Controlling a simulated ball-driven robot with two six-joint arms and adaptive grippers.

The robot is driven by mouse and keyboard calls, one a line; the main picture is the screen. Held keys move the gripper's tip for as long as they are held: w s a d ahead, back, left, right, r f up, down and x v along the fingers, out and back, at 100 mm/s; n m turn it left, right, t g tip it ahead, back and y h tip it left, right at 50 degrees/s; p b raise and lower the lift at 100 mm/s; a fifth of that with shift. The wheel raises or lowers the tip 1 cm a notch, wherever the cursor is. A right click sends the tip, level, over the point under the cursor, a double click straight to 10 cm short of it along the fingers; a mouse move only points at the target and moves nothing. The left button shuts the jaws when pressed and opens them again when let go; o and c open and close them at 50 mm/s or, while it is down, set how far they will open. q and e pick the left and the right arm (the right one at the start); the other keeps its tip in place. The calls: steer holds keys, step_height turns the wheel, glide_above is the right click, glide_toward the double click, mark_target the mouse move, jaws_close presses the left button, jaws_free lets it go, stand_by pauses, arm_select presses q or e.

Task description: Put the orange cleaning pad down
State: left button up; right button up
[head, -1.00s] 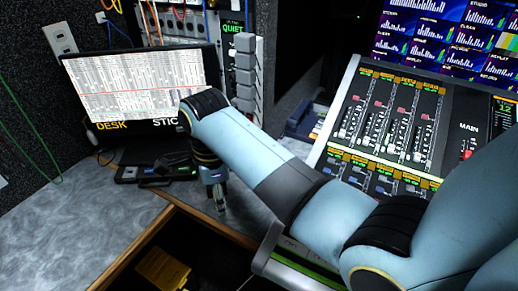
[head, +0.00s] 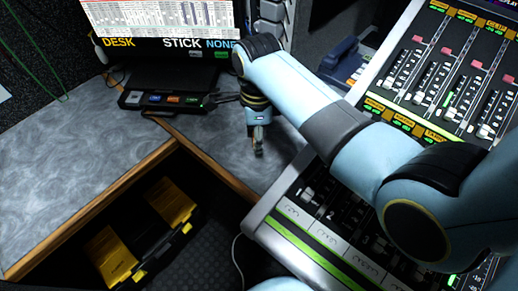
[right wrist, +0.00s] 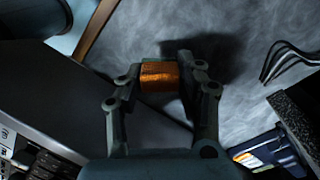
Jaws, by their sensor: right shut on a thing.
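The orange cleaning pad (right wrist: 158,76) is between the two fingers of my right gripper (right wrist: 160,82) in the right wrist view. The gripper is shut on it. Behind the pad lies the grey marbled counter (right wrist: 150,30), with the gripper's dark shadow on it. In the head view my right gripper (head: 258,152) points down over the counter (head: 205,128), near its wooden edge. I cannot make out the pad there, nor tell the exact gap to the counter. My left gripper is not in view.
A monitor (head: 160,50) and a button panel (head: 160,100) stand at the back of the counter. The mixing console (head: 310,255) is close on the right. Below the wooden edge (head: 100,210) is a yellow and black toolbox (head: 145,235). Bare counter lies at left.

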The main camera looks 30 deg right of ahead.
mark_target(257, 159)
steer(key=shift+f+b, duration=0.5)
steer(key=shift+f, duration=2.25)
steer(key=shift+f, duration=0.1)
steer(key=o, duration=1)
step_height(257, 159, up, 12)
steer(key=shift+r+p, duration=0.1)
steer(key=shift+p, duration=1.05)
